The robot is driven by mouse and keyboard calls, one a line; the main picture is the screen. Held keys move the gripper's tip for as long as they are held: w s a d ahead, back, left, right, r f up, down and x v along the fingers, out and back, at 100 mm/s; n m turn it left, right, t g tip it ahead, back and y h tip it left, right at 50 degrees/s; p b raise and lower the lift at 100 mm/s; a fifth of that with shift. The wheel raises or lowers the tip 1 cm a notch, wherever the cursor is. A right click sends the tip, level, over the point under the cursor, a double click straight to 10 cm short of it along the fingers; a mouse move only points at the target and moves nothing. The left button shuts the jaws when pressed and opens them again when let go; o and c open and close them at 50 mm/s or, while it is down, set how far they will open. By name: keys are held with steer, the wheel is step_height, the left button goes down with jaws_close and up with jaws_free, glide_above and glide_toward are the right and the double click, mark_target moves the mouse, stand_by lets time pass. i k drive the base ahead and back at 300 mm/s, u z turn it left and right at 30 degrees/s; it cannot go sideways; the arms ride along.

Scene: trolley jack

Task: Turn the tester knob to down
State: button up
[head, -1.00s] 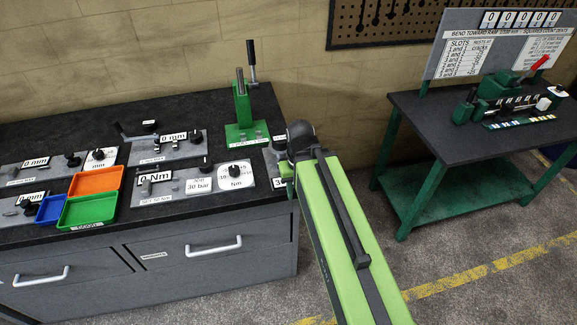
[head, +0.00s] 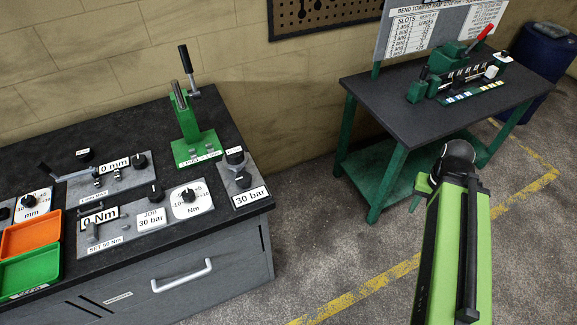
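Several panels with black knobs lie on the dark bench at left in the head view; no label I can read says tester or down. A grey panel marked 0 Nm (head: 98,215) has a black knob (head: 155,193) and a white Nm dial with its own black knob (head: 189,195). To its right, a small grey box marked 30 bar (head: 250,197) carries two black knobs, an upper one (head: 235,155) and a lower one (head: 243,179). My green arm is at the lower right, apart from the bench, ending in a dark round joint. My gripper fingers are not visible.
A green lever press (head: 193,128) stands at the bench's (head: 105,125) back right. Orange (head: 30,236) and green (head: 30,272) trays sit at left. A second green-legged table (head: 385,105) with a bending device stands at right. Grey floor lies between them.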

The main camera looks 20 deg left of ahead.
mark_target(243, 179)
steer(key=z, duration=0.2)
steer(key=k, duration=1.45)
steer(key=u, duration=1.85)
steer(key=i, duration=1.65)
steer(key=u, duration=0.1)
